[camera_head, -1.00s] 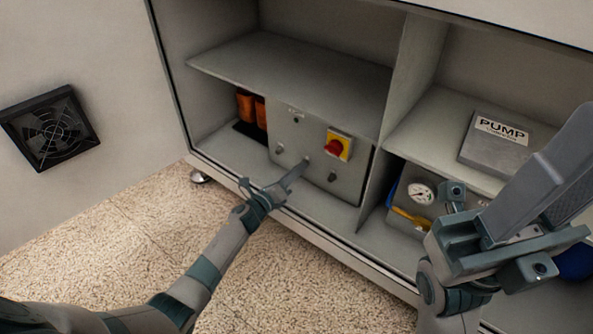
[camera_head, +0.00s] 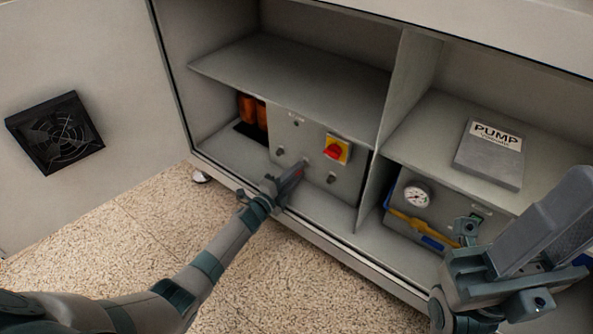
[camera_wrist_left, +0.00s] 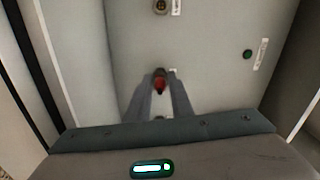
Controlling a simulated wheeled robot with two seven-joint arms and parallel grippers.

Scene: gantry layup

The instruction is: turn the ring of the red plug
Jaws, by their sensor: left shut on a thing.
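The red plug (camera_wrist_left: 159,83) is at the middle socket of the grey panel (camera_wrist_left: 205,83) in the left wrist view. It sits between the fingertips of my left gripper (camera_wrist_left: 160,90), which is shut on it. In the head view, a bit of the plug's red (camera_head: 299,173) shows at the tips of my left gripper (camera_head: 296,171), low on the panel front. The fingers hide most of the plug and its ring. My right gripper (camera_head: 572,200) is raised at the right, away from the panel; its finger gap is not clear.
A red switch on a yellow plate (camera_head: 337,150) sits above and right of the plug. Orange cylinders (camera_head: 254,112) stand left of the panel. A shelf (camera_head: 300,75) lies above and a divider (camera_head: 376,185) to the right. A PUMP box (camera_head: 490,155) and gauge (camera_head: 417,195) are further right.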

